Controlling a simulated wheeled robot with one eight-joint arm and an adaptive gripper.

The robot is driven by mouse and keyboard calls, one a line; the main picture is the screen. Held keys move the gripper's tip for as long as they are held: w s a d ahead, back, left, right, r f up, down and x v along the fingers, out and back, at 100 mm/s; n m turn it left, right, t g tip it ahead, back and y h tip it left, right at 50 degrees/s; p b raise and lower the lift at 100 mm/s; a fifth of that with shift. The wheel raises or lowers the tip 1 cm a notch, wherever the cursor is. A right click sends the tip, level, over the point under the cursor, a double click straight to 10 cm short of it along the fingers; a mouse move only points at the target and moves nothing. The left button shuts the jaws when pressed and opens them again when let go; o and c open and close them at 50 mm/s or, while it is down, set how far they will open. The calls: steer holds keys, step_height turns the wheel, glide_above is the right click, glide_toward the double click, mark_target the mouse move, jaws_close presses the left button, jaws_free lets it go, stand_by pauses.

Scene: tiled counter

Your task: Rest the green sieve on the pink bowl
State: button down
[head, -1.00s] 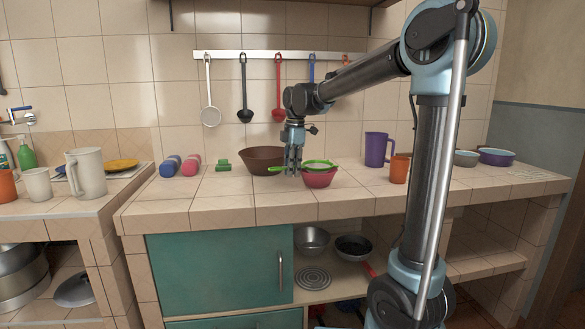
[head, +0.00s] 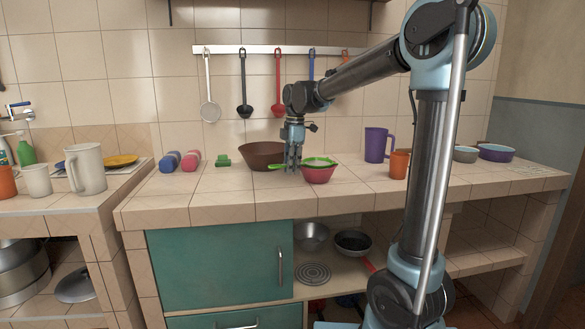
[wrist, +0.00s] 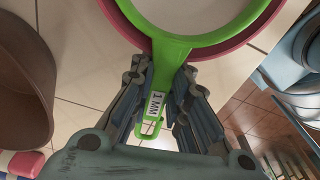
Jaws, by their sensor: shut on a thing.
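The green sieve (head: 319,161) lies over the top of the pink bowl (head: 318,174) on the counter. In the wrist view the sieve's green rim (wrist: 176,44) sits inside the outline of the pink bowl's rim (wrist: 262,22). My gripper (head: 292,165) is shut on the sieve's handle, left of the bowl. In the wrist view both fingers of my gripper (wrist: 160,95) flank the handle, which carries a "1 MM" label. Whether the rim touches the bowl all round cannot be told.
A brown bowl (head: 261,156) stands close on the left of my gripper. A purple jug (head: 376,145) and an orange cup (head: 399,164) stand to the right. Pink (head: 190,161) and blue (head: 169,165) rolled items and a green block (head: 222,160) lie left. The front counter strip is clear.

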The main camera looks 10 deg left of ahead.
steer(key=c, duration=1.4)
jaws_free()
steer(key=shift+c, duration=0.2)
step_height(320, 180, up, 12)
steer(key=shift+w+d, duration=0.2)
steer(key=shift+d, duration=0.2)
steer(key=shift+f, duration=0.1)
steer(key=s+d+f+m+t, duration=0.1)
steer(key=s+d+f+m, duration=0.5)
steer(key=d, duration=0.4)
steer(key=s+d+f+m, duration=0.5)
steer(key=s+d, duration=0.2)
steer(key=d, duration=0.2)
steer(key=s+d+f+m, duration=0.5)
steer(key=s+f+m, duration=0.1)
steer(key=f, duration=0.3)
steer(key=s+d+f+m+t, duration=0.1)
steer(key=s+d+f+m, duration=0.4)
steer(key=s+f, duration=0.3)
step_height(320, 180, down, 2)
steer(key=shift+s+f+m+t+h, duration=0.15)
steer(key=shift+s+m+t+h, duration=0.15)
steer(key=shift+s+m+h, duration=0.1)
